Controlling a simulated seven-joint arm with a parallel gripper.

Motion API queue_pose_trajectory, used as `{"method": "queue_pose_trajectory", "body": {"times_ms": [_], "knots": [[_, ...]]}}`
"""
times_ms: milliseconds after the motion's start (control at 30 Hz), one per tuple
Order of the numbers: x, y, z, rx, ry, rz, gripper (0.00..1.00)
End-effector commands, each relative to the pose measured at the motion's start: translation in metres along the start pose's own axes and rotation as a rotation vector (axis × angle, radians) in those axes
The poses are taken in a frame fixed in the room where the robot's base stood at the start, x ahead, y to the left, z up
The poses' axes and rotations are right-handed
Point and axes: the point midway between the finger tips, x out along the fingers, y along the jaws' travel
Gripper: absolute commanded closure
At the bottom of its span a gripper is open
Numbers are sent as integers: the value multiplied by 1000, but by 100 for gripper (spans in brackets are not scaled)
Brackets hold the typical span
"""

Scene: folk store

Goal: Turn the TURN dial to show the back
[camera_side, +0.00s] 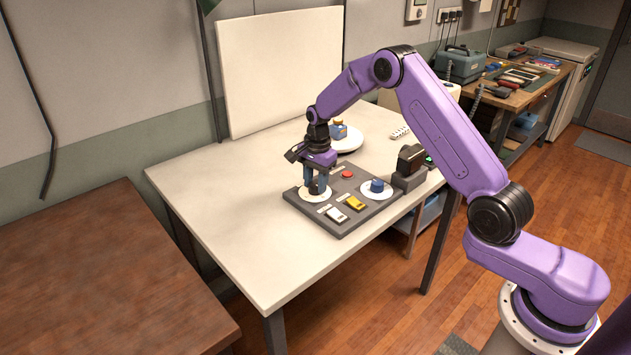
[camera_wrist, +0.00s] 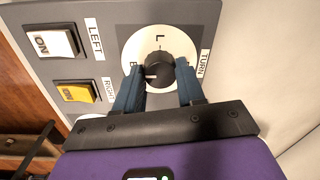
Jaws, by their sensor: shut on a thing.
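My gripper (camera_wrist: 160,82) is shut on the TURN dial's black knob (camera_wrist: 158,66), with one blue finger on each side. The TURN label (camera_wrist: 203,62) is at the plate's right. In the side view my gripper (camera_side: 318,185) points down over the dial plate (camera_side: 309,196) at the panel's left. A blue and brown object (camera_side: 338,131) sits on a round white stand (camera_side: 350,143) behind; I cannot tell its facing.
The dark grey panel (camera_side: 340,224) also carries a red button (camera_side: 347,174), a white switch (camera_side: 336,215), a yellow switch (camera_side: 355,203) and a blue knob (camera_side: 377,186). A dark device (camera_side: 410,165) stands at its right. The table's left and front are clear.

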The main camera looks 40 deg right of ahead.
Motion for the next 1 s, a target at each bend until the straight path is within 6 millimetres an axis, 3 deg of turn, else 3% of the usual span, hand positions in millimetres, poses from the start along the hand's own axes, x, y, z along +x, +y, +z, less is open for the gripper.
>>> {"method": "queue_pose_trajectory", "body": {"times_ms": [400, 433, 500, 833, 1000], "knots": [[-1, -1, 0, 6, 1, -2, 92], [-1, -1, 0, 6, 1, -2, 58], [-1, -1, 0, 5, 1, -2, 36], [-2, 0, 0, 6, 1, -2, 36], [-18, -1, 0, 6, 2, -4, 36]]}}
